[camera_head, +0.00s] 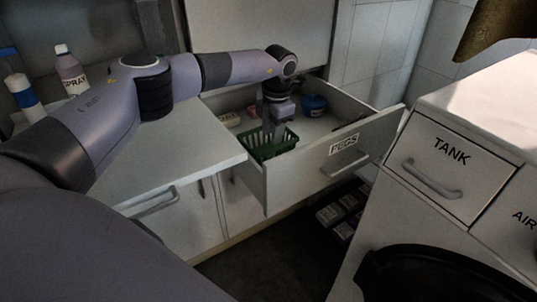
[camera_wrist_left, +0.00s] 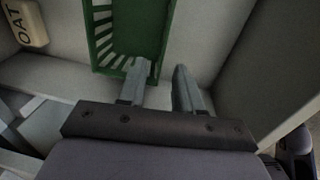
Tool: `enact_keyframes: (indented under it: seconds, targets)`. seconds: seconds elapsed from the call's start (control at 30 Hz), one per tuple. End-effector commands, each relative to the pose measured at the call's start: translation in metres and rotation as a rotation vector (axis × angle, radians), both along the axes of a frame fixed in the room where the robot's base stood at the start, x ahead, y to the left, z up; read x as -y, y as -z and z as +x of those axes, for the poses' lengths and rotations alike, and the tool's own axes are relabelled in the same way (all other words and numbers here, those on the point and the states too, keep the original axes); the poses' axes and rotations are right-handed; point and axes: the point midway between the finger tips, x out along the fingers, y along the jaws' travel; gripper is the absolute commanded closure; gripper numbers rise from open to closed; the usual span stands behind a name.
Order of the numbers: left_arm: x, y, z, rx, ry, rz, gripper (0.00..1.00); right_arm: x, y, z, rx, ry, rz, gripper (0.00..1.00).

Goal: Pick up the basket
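The green basket (camera_head: 262,150) stands inside the open drawer labelled PEGS (camera_head: 330,160), towards its left front. It also shows in the left wrist view (camera_wrist_left: 103,40), cut off by the top edge. My left gripper (camera_head: 277,140) reaches down into the drawer at the basket. In the left wrist view its two fingers (camera_wrist_left: 160,72) are apart. The left finger overlaps the basket's near right corner and the right finger lies outside its right side. Whether either finger touches the basket I cannot tell. My right gripper is not in view.
A blue bowl-like item (camera_head: 314,104) and a pale labelled block (camera_head: 230,119) are also in the drawer. A cabinet labelled TANK (camera_head: 440,165) is at right. Small boxes (camera_head: 335,213) lie below the drawer.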

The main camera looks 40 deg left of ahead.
Motion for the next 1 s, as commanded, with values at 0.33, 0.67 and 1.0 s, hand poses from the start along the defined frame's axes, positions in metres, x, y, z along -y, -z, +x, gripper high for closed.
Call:
enact_keyframes:
  seconds: [0.33, 0.67, 1.0]
  targets:
    - [-0.001, 0.032, 0.0, -0.002, 0.0, 0.0, 0.66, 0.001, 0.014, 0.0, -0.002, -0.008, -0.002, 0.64]
    - [-0.006, 0.07, -0.001, -0.002, 0.0, 0.001, 0.66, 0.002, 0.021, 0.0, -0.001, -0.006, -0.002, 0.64]
    - [-0.009, 0.088, 0.001, 0.002, -0.001, 0.0, 0.66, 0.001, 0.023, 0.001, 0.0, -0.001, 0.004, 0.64]
